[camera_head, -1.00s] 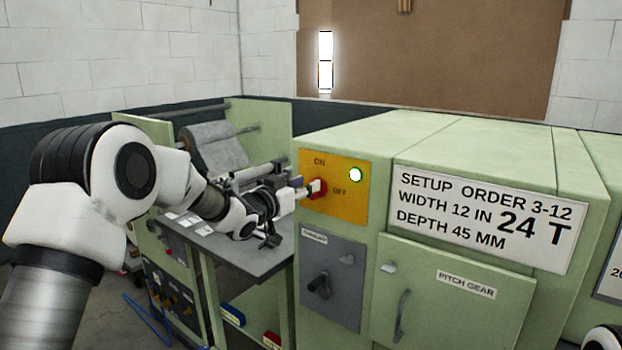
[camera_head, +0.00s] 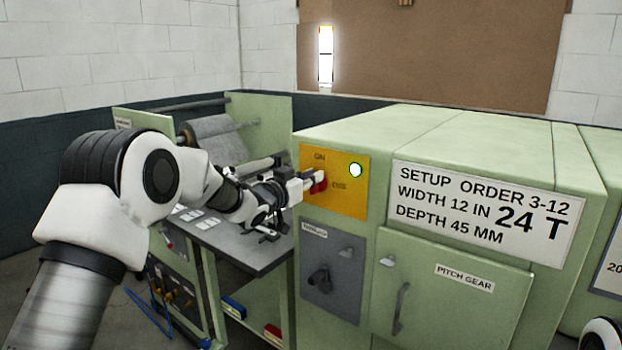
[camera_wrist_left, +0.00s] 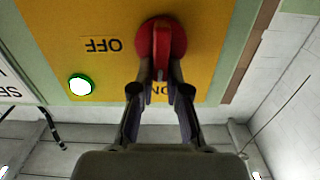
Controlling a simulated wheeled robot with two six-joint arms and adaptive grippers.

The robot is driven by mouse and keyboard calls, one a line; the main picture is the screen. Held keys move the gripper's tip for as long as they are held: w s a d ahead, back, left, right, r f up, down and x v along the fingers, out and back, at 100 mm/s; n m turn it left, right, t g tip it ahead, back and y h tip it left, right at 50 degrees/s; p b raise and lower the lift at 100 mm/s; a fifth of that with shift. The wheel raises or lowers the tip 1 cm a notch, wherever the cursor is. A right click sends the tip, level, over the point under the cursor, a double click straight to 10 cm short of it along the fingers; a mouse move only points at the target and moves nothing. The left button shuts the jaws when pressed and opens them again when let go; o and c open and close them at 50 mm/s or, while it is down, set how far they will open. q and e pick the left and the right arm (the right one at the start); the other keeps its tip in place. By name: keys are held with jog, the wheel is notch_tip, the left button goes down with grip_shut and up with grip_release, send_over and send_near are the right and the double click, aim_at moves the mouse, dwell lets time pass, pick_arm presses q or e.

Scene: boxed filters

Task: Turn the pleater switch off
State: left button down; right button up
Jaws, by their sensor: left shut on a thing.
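The pleater switch is a red rotary knob (camera_head: 320,182) on a yellow plate (camera_head: 347,205) on the green machine's left face. It also shows in the left wrist view (camera_wrist_left: 161,42), where its handle points toward the ON label, with the OFF label (camera_wrist_left: 101,45) to the side. My left gripper (camera_head: 310,181) is at the knob, and in the left wrist view its fingertips (camera_wrist_left: 161,78) are shut on the knob's handle. The fingers hide part of ON. A round lamp (camera_head: 355,170) beside the knob glows white with a green rim.
Below the plate is a grey panel (camera_head: 345,255) with a dark knob. A door marked PITCH GEAR (camera_head: 465,277) and a setup sign (camera_head: 486,203) are to the right. A grey table (camera_head: 250,250) and a paper roll (camera_head: 215,138) lie beyond my left arm.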

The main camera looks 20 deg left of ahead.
aim_at(325, 185)
pick_arm(q)
jog(key=m+b, duration=0.4)
jog(key=d+f+m+b, duration=0.1)
jog(key=m+b, duration=0.3)
jog(key=d+f+m+b, duration=0.1)
jog(key=m+b, duration=0.3)
jog(key=m, duration=0.1)
jog(key=shift+s, duration=0.35)
jog(key=shift+d+f+m+b, duration=0.1)
jog(key=shift+f+m+b, duration=0.1)
jog(key=shift+m+b, duration=0.85)
jog(key=shift+f+m+b, duration=0.15)
jog(key=shift+m+b, duration=0.7)
jog(key=shift+m, duration=0.4)
jog(key=c, duration=1.2)
grip_release()
jog(key=shift+s, duration=0.1)
jog(key=shift+o, duration=0.2)
jog(key=shift+r, duration=0.1)
